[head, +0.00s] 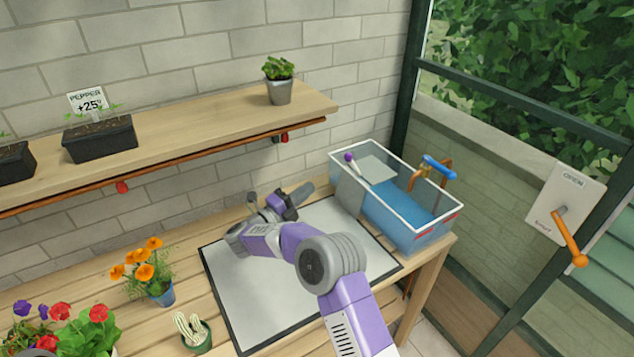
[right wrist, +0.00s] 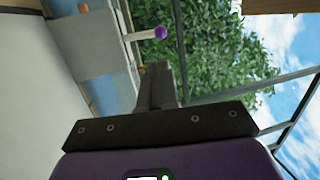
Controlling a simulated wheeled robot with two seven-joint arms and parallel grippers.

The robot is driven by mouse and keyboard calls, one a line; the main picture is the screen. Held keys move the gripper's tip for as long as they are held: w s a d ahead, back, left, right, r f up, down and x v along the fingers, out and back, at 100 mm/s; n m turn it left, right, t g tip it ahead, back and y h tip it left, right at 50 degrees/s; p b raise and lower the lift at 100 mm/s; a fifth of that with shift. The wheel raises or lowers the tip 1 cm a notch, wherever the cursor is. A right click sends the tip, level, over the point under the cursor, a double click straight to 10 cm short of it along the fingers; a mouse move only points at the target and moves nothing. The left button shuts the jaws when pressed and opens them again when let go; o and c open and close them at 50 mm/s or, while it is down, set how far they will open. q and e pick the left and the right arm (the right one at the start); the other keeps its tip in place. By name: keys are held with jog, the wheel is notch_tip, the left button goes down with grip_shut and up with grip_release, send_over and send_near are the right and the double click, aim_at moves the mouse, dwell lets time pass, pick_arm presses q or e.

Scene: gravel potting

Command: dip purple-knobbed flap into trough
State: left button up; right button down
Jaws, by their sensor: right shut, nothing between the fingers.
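The trough (head: 432,237) is a clear, white-rimmed tank with blue water at the right end of the bench. A purple knob (head: 349,157) on a short pale rod stands at its far left part, beside a pale grey flap panel (head: 376,168). The panel lies near rim height; its exact tilt is hard to tell. My right gripper (head: 304,191) is shut and empty, left of the trough and apart from the knob. In the right wrist view, the knob (right wrist: 160,33) shows just beyond the shut fingertips (right wrist: 153,68). My left gripper is not in view.
A grey mat (head: 270,310) lies under my right arm. A blue tap (head: 438,167) rises at the trough's right side. Orange flowers (head: 146,266) and a cactus (head: 192,333) stand left of the mat. A shelf (head: 200,117) with pots runs above the bench.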

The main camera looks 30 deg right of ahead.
aim_at(346, 160)
jog(key=b+x, duration=0.2)
jog(key=x, duration=1)
jog(key=shift+d, duration=0.35)
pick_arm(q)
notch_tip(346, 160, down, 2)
pick_arm(e)
jog(key=shift+r, duration=0.1)
